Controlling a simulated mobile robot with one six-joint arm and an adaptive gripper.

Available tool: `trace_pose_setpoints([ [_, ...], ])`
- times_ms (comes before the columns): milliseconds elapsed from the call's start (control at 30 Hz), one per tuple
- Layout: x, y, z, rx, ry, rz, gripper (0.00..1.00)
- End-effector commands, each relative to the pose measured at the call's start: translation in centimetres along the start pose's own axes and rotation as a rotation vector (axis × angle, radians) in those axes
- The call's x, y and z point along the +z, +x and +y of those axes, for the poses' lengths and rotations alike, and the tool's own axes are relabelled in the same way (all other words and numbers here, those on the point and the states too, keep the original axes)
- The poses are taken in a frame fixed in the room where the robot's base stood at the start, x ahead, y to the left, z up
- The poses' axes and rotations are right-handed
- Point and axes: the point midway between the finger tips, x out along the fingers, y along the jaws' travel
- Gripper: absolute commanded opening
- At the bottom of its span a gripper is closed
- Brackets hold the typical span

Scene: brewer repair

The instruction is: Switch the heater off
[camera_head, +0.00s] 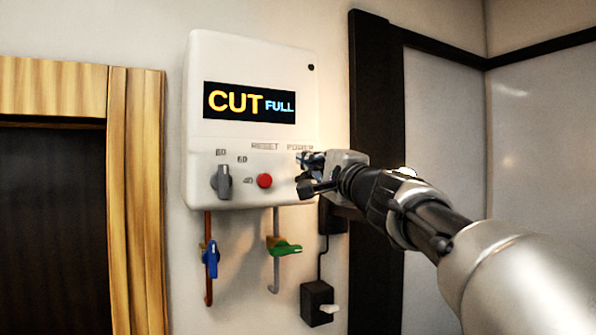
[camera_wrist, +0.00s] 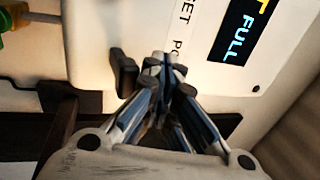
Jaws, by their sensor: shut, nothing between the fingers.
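The heater is a white wall box (camera_head: 195,120) with a dark display (camera_head: 249,102) reading "CUT" in yellow and "FULL" in blue. A POWER label (camera_head: 300,148) is at its lower right. My gripper (camera_head: 308,172) is in front of that corner, fingers together and empty, hiding the area below the label. In the wrist view, a black switch-like part (camera_wrist: 123,72) stands at the box's lower edge beside my shut fingertips (camera_wrist: 165,65). I cannot tell whether they touch it, or its on/off position.
A grey knob (camera_head: 222,182) and red RESET button (camera_head: 264,181) are left of my gripper. Below hang pipes with a blue valve handle (camera_head: 210,259) and a green one (camera_head: 286,249). A black wall box (camera_head: 317,304) with a pale lever is lower right. Wooden framing (camera_head: 135,190) stands left.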

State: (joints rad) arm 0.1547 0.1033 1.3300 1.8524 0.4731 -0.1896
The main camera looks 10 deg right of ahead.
Motion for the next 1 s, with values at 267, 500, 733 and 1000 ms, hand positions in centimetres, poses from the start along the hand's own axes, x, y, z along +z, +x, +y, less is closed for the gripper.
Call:
trace_pose_setpoints([
  [267,0.0,-0.1,0.2,0.000,0.000,0.000,0.00],
  [500,0.0,-0.2,0.9,0.001,0.000,0.000,0.00],
  [733,0.0,-0.4,1.5,0.000,0.000,0.000,0.00],
  [1000,0.0,-0.5,2.2,0.000,0.000,0.000,0.00],
])
